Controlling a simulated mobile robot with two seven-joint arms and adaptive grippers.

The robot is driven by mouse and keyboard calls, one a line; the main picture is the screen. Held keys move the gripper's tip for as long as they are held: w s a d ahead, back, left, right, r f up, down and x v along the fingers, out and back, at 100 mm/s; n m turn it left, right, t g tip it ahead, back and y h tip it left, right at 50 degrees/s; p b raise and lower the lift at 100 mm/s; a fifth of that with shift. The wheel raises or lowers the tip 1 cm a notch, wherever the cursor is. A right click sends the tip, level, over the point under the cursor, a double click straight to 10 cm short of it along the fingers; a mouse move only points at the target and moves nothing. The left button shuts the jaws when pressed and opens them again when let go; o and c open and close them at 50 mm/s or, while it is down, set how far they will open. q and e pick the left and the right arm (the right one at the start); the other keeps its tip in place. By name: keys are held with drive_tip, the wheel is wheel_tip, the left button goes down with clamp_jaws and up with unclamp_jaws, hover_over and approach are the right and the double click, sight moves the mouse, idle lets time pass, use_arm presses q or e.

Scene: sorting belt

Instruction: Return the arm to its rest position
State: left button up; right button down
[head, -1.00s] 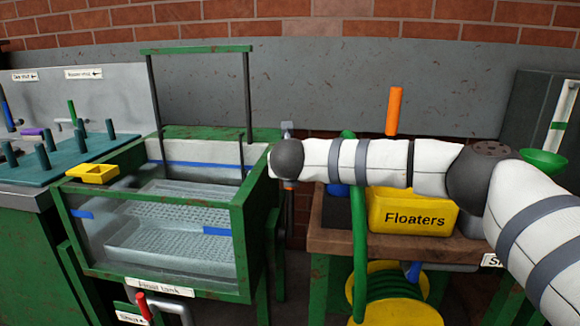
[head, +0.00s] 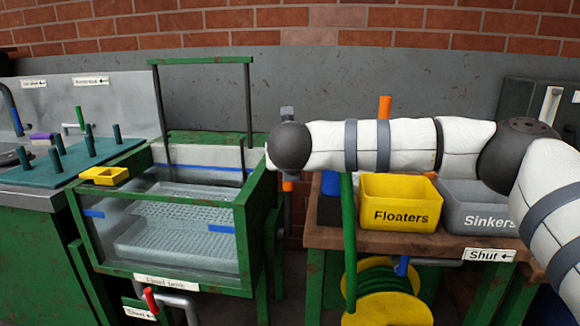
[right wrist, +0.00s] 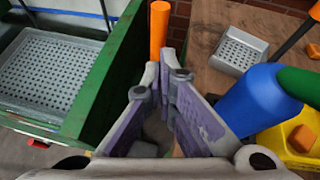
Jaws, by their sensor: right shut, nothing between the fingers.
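My right arm comes in from the right in the head view and reaches across above the bench to the green-framed tank (head: 240,215). Its gripper is hidden behind the wrist there. In the right wrist view my right gripper (right wrist: 166,78) is shut, with nothing between its fingers. It is between the tank's green edge (right wrist: 92,85) and the wooden bench (right wrist: 218,85). An upright orange cylinder (right wrist: 159,30) shows just beyond the fingertips; whether it touches them I cannot tell. My left gripper is not in view.
A yellow Floaters bin (head: 400,190) and a grey Sinkers bin (head: 465,195) stand on the bench under my arm. A green hose (head: 349,240) runs down to a yellow reel (head: 385,308). A blue cylinder (right wrist: 250,100) is close to the gripper's right.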

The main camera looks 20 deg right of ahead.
drive_tip(key=shift+s+r, duration=0.1)
drive_tip(key=shift+s, duration=0.1)
drive_tip(key=shift+a, duration=0.15)
